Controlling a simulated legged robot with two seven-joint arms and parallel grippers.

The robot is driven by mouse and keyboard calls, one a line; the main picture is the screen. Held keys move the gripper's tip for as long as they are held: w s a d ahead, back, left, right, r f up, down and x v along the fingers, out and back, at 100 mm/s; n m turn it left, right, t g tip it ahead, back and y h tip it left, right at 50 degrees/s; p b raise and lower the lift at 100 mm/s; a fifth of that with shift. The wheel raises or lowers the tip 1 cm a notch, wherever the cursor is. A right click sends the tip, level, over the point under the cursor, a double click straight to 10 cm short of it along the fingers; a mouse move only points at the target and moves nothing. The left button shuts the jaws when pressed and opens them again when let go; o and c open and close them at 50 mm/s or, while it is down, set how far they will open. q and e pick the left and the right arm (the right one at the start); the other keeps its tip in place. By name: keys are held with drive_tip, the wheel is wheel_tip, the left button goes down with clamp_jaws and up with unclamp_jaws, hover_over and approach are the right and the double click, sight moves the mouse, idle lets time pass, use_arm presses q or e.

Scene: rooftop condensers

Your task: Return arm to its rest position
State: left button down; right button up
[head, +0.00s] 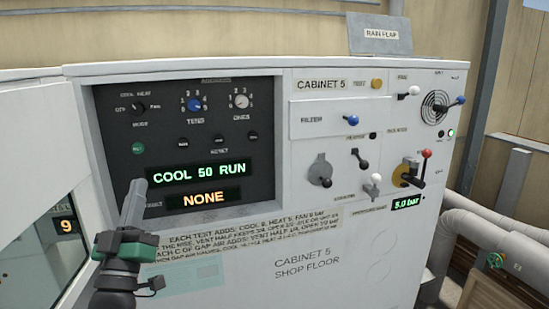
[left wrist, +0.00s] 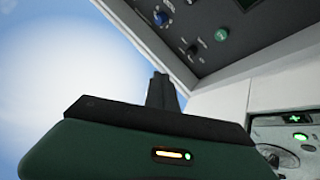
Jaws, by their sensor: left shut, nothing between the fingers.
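My left gripper (head: 137,190) is at the lower left of the head view, pointing up in front of the cabinet's dark control panel (head: 230,110). It is shut and empty, and its fingers cover part of the panel's lower left edge. The closed fingers (left wrist: 160,92) also show in the left wrist view, with the panel (left wrist: 205,25) above right of them. I cannot tell the gap between the fingers and the panel. My right gripper is not in view.
The white cabinet (head: 330,265) fills the middle. Levers and valves are on its right side, including a red-knobbed lever (head: 425,155) and a blue-knobbed one (head: 459,100). Pale pipes (head: 480,225) run at the right. A windowed unit showing 9 (head: 66,226) stands at the left.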

use_arm(q)
drive_tip(key=w+a+f+g+y, duration=0.15)
drive_tip(key=w+f+g, duration=0.3)
drive_tip(key=f, duration=0.65)
drive_tip(key=s+d+f+g, duration=0.1)
drive_tip(key=f+g, duration=0.2)
drive_tip(key=f, duration=0.3)
drive_tip(key=s+d+f+m+g, duration=0.1)
drive_tip(key=s+f+g, duration=0.15)
drive_tip(key=f, duration=0.35)
drive_tip(key=s+d+f+g, duration=0.1)
drive_tip(key=d+f+g, duration=0.15)
drive_tip(key=f, duration=0.35)
drive_tip(key=s+d+f+m+g+h, duration=0.1)
drive_tip(key=s+d+f+m+g, duration=0.1)
drive_tip(key=s+f+g, duration=0.9)
drive_tip(key=shift+s+d+f+m, duration=0.15)
drive_tip(key=shift+s+f+m, duration=0.25)
drive_tip(key=shift+s+f, duration=3.35)
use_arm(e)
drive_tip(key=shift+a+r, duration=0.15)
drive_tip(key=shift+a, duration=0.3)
use_arm(q)
drive_tip(key=shift+s+a+r+h, duration=0.25)
drive_tip(key=shift+s+a+r, duration=0.05)
drive_tip(key=shift+s+r, duration=0.25)
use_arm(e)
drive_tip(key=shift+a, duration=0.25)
